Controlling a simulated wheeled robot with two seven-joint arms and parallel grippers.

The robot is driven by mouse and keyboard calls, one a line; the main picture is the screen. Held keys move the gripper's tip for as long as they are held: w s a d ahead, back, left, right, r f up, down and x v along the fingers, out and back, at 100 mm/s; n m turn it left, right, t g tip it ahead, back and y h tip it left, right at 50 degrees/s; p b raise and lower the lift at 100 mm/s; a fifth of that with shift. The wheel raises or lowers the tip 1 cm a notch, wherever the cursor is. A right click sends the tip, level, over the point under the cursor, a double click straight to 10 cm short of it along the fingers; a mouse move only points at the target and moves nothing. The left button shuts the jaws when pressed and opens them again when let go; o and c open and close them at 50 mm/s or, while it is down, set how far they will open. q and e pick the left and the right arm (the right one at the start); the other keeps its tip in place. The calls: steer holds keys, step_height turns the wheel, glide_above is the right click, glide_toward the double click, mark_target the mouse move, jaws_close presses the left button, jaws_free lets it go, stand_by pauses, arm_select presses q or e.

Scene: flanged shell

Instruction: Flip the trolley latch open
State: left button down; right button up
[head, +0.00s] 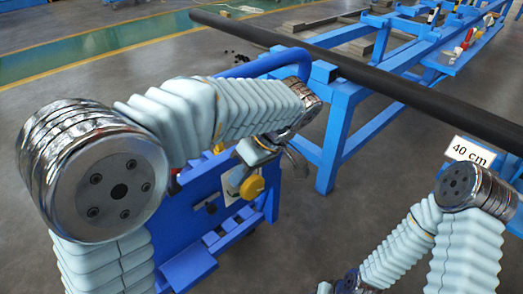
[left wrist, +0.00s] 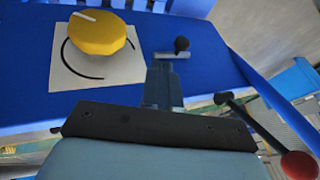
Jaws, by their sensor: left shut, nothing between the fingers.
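The blue trolley (head: 195,200) stands below my left arm in the head view. On its panel, a yellow knob (head: 252,187) sits on a white plate; the left wrist view also shows the knob (left wrist: 98,34) and the plate's black arc. Right of the plate there is a small grey bar with a black knob (left wrist: 181,45), which may be the latch. My left gripper (left wrist: 163,85) is shut and empty in front of the panel, its tips just below this bar in the picture; I cannot tell whether they touch.
A dark lever with a red ball (left wrist: 298,165) shows at the lower right of the left wrist view. A long black pipe (head: 380,85) lies across a blue frame (head: 335,125) behind the trolley. A "40 cm" sign (head: 469,152) is at the right. Grey floor lies between.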

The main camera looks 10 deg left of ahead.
arm_select(q)
steer(key=v, duration=0.6)
steer(key=shift+r+p, duration=0.3)
steer(key=shift+r, duration=0.1)
steer(key=shift+w+d, duration=0.1)
